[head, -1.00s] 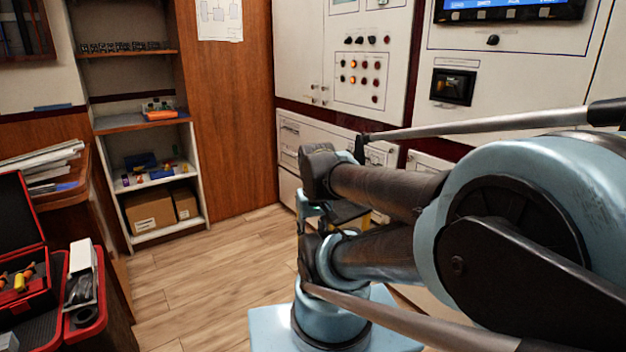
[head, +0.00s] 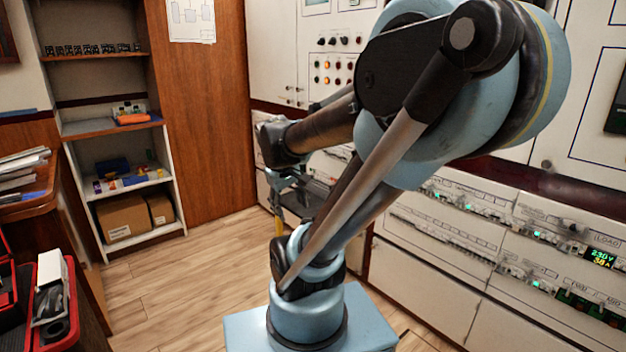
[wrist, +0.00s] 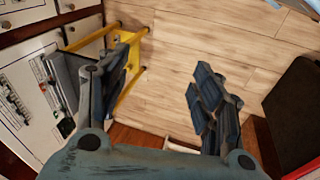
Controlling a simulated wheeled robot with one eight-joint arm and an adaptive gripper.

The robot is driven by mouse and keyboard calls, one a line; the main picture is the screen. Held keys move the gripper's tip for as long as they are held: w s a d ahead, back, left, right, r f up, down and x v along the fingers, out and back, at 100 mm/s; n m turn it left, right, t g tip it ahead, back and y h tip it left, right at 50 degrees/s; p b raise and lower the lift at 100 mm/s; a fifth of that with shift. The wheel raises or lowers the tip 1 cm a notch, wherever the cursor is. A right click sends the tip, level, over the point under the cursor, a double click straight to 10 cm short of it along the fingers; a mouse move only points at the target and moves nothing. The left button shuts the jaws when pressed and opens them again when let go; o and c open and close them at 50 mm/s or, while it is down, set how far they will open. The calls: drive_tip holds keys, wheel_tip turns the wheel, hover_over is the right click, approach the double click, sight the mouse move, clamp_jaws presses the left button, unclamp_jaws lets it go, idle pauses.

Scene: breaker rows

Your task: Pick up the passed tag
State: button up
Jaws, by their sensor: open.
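I cannot make out a passed tag in either view; it may be hidden or too small to tell. My gripper (wrist: 140,82) shows in the wrist view with its two dark fingers wide apart.
A yellow-framed stand (wrist: 128,65) is on the floor beside the cabinets. Breaker rows (head: 465,205) line the cabinet at right. A shelf unit (head: 130,237) holds boxes and small coloured items. A red toolbox (head: 68,300) is at lower left. Floor (head: 180,275) between is clear.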

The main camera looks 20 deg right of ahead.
drive_tip(key=w+d+r+n+h, duration=0.1)
drive_tip(key=w+d+n+h, duration=0.25)
drive_tip(key=w, duration=0.85)
drive_tip(key=w+d+n+t+h, duration=0.1)
drive_tip(key=w+d+n+h, duration=0.2)
drive_tip(key=w, duration=0.8)
drive_tip(key=w+d+r+n+h, duration=0.1)
drive_tip(key=w+d+n, duration=0.25)
drive_tip(key=w, duration=0.85)
drive_tip(key=w+d+f+n+t+h, duration=0.15)
drive_tip(key=w+f+n+h, duration=0.25)
drive_tip(key=w+f, duration=0.6)
drive_tip(key=w+f+n+t+h, duration=0.1)
drive_tip(key=w+f+n+h, duration=0.3)
drive_tip(key=w+f, duration=0.6)
drive_tip(key=shift+n+y, duration=0.45)
drive_tip(key=shift+n, duration=0.05)
drive_tip(key=x, duration=0.5)
drive_tip(key=f+x, duration=0.1)
drive_tip(key=x, duration=1)
drive_tip(key=shift+s+d+f, duration=0.15)
drive_tip(key=shift+s+d, duration=0.1)
drive_tip(key=shift+d, duration=0.2)
drive_tip(key=c, duration=0.9)
